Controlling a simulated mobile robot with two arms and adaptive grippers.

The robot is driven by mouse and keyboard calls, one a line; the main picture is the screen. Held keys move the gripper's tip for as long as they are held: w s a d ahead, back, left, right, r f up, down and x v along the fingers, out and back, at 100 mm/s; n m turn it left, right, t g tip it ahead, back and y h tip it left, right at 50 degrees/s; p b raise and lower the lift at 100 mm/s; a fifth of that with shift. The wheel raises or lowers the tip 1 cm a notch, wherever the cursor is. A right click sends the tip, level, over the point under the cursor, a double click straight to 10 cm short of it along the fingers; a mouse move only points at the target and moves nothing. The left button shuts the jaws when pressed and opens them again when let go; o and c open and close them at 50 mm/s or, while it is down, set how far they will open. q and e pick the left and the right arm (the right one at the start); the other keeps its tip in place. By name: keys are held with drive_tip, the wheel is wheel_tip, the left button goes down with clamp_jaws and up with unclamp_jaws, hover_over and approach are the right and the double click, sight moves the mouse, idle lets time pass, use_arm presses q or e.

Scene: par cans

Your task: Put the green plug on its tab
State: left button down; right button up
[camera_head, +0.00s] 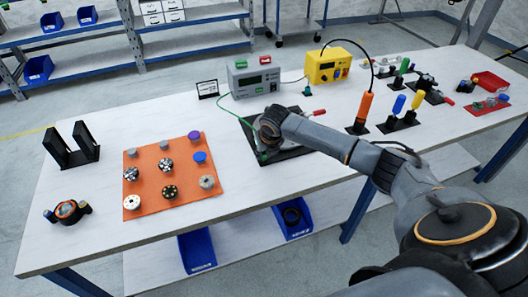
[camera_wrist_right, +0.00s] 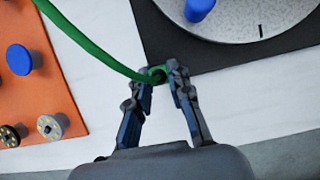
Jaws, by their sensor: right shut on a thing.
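The green plug (camera_wrist_right: 157,72), at the end of a green cable (camera_wrist_right: 95,50), is between the fingertips of my right gripper (camera_wrist_right: 164,78) in the right wrist view. The gripper is shut on it. In the head view my right gripper (camera_head: 264,153) is at the near-left edge of a dark mat (camera_head: 247,124), and my wrist hides part of what lies there. The cable runs up to a grey instrument box (camera_head: 253,79). The tab cannot be made out; the fingers or the wrist may cover it. My left gripper is not in view.
A round grey plate (camera_wrist_right: 245,18) with a blue knob lies on the dark mat. An orange mat (camera_head: 150,195) with several small parts lies to the left. A yellow box (camera_head: 335,66) stands behind. Several tools stand at right. The table's front strip is clear.

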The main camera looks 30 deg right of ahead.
drive_tip(key=shift+f, duration=0.2)
idle(1.1)
drive_tip(key=o, duration=0.5)
drive_tip(key=o, duration=0.6)
drive_tip(key=v, duration=1.2)
drive_tip(key=shift+s, duration=0.1)
